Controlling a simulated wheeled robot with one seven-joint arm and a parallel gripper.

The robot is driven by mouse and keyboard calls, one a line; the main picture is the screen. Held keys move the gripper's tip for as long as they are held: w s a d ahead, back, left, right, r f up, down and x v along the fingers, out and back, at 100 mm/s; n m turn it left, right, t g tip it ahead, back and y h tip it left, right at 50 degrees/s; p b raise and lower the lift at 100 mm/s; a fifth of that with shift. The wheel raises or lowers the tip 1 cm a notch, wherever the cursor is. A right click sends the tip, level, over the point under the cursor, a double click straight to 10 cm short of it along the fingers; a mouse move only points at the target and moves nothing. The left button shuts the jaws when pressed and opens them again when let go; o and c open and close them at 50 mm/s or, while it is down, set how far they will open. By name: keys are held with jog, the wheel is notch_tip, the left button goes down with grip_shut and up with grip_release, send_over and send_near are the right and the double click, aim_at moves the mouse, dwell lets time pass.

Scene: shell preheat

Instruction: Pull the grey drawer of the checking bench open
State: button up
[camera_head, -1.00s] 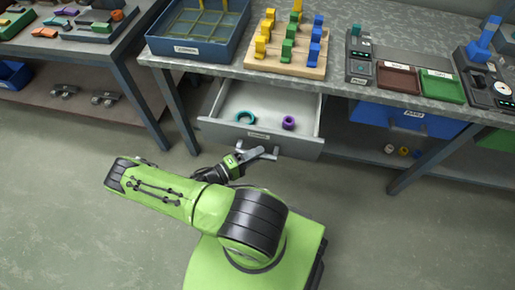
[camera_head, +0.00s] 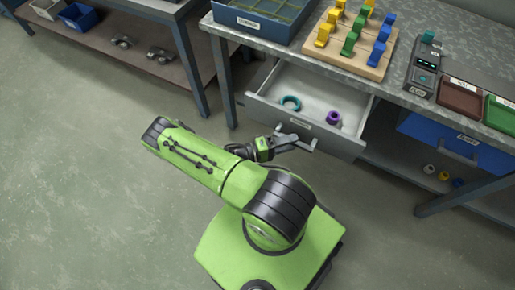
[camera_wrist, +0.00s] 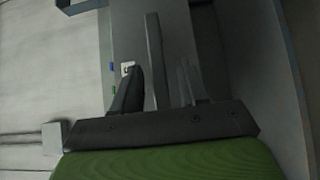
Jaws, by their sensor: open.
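The grey drawer (camera_head: 257,110) of the checking bench stands pulled out below the worktop, its inside showing. A teal ring (camera_head: 290,103) and a purple ring (camera_head: 333,118) lie in it. My gripper (camera_head: 293,140) is at the bar handle on the drawer front, and its tips partly cover that handle in the head view. In the wrist view, the handle bar (camera_wrist: 154,60) runs between the two fingers of my gripper (camera_wrist: 158,88). The jaws are open around the bar, with gaps beside it. Whether a finger touches it is unclear.
On the worktop (camera_head: 285,50) stand a blue bin (camera_head: 240,22), a wooden peg board (camera_head: 337,58), a small device (camera_head: 425,70) and red and green trays. A blue drawer (camera_head: 455,140) is to the right.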

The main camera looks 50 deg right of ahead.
jog(key=v, duration=1.4)
jog(key=w+a+r+n+t+y+p, duration=0.15)
jog(key=r+y, duration=0.25)
jog(key=r, duration=0.4)
jog(key=w+a+r+t+y+p, duration=0.2)
jog(key=a+r+t+y, duration=0.1)
jog(key=r, duration=0.6)
jog(key=w+a+r+t+y+p, duration=0.2)
jog(key=r+y, duration=0.2)
jog(key=r, duration=0.4)
jog(key=s+a+r+n+t+y+p, duration=0.2)
jog(key=s+a+r+t, duration=0.1)
jog(key=r, duration=0.6)
jog(key=s+a+r+n+t+y+p, duration=0.2)
jog(key=s+r+t, duration=0.3)
jog(key=r, duration=0.5)
jog(key=shift+s+a+n+t+p, duration=0.35)
jog(key=shift+s+a+n+p, duration=0.15)
jog(key=shift+s, duration=0.45)
